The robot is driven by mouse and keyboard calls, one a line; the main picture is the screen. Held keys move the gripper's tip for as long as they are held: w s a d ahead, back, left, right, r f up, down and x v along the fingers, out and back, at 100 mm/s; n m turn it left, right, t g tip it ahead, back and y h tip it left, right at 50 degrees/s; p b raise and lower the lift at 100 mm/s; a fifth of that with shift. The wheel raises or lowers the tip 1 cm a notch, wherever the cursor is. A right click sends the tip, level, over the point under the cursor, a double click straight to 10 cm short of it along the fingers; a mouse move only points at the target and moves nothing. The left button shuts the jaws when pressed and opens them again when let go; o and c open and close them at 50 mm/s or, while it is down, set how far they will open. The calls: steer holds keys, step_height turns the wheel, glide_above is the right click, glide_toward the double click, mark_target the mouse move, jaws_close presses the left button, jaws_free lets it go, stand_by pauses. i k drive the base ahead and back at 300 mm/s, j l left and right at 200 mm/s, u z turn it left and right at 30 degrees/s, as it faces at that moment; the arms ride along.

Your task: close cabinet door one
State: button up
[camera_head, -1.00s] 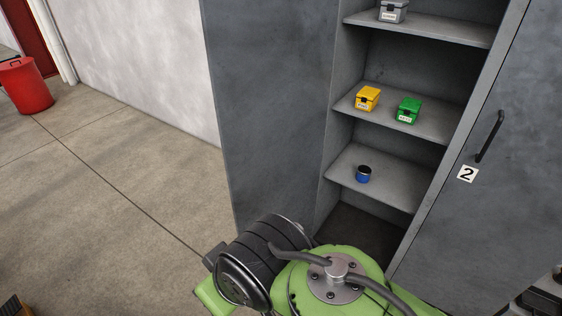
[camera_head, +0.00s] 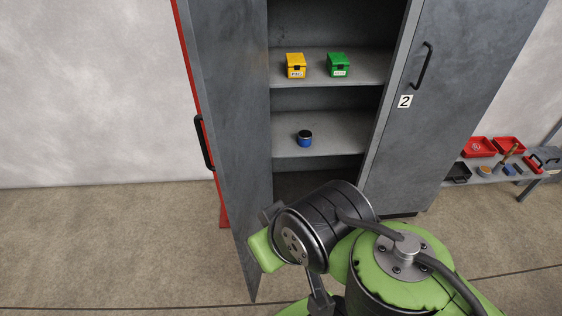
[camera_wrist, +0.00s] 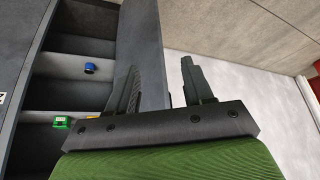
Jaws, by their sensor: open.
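Cabinet door one (camera_head: 232,130) stands swung open on the left of the grey cabinet, its free edge toward me. Its black handle (camera_head: 203,143) shows on the outer left side; I see no number on it. In the wrist view the door panel (camera_wrist: 147,45) runs behind my gripper (camera_wrist: 160,65). My gripper is open, and the door's edge appears between its two fingers in the picture. I cannot tell whether they touch the door. In the head view the fingers are hidden or out of frame.
Door two, marked by a label (camera_head: 405,101), is shut on the right. Cabinet shelves hold a yellow box (camera_head: 295,66), a green box (camera_head: 338,65) and a blue can (camera_head: 305,138). A low shelf (camera_head: 512,172) with red bins stands far right. Floor left of the door is clear.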

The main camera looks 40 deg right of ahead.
mark_target(227, 41)
steer(key=i+j+z, duration=0.1)
steer(key=j+z, duration=0.3)
steer(key=i+j+z, duration=0.1)
steer(key=j+z, duration=0.7)
steer(key=k+j+z, duration=0.1)
steer(key=j+z, duration=0.75)
steer(key=j, duration=0.25)
steer(key=j+u, duration=0.1)
steer(key=u, duration=2.3)
